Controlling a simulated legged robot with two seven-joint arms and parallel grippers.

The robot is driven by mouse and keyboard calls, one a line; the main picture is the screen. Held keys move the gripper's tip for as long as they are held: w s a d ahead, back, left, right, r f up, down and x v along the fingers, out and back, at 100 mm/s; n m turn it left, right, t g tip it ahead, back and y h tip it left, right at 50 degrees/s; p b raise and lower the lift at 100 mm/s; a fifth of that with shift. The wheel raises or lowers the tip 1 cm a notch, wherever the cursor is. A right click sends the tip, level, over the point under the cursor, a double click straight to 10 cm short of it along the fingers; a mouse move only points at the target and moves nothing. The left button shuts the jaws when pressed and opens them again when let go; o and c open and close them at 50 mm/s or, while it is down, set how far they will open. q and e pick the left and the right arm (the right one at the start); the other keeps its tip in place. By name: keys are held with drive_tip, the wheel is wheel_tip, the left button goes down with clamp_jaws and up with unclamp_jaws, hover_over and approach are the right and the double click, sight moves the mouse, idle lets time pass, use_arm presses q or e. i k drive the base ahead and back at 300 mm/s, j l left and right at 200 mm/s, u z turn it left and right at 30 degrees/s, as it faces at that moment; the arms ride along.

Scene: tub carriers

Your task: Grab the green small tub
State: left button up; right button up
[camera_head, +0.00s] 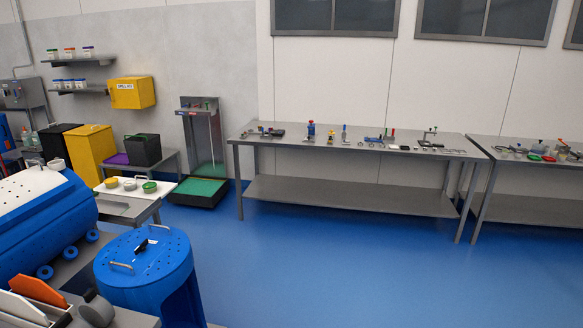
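A small tub with a green top (149,188) stands at the right end of a white board (117,190) on a small grey table at the left. To its left on the same board are a small yellow-topped tub (111,183) and a white one (130,185). A white tub with a green lid (52,54) also sits on the upper wall shelf. Neither of my grippers shows in the head view.
A large blue drum (147,265) and a blue cylindrical body (32,215) stand in front of the small table. A green-topped platform (199,190) is behind it. A long steel table (355,142) lines the back wall. The blue floor (340,265) is clear at centre and right.

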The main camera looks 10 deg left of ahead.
sight(148, 188)
drive_tip(key=i, duration=1.05)
drive_tip(key=i+l+u, duration=0.1)
drive_tip(key=i, duration=1)
drive_tip(key=i+u, duration=0.3)
drive_tip(key=u, duration=0.15)
drive_tip(key=i+u, duration=0.4)
drive_tip(key=i+l+u, duration=0.15)
drive_tip(key=u, duration=0.3)
drive_tip(key=i+l+u, duration=0.25)
drive_tip(key=u, duration=0.15)
drive_tip(key=i+l+u, duration=0.2)
drive_tip(key=u, duration=0.15)
drive_tip(key=i+l+u, duration=0.2)
drive_tip(key=u, duration=0.15)
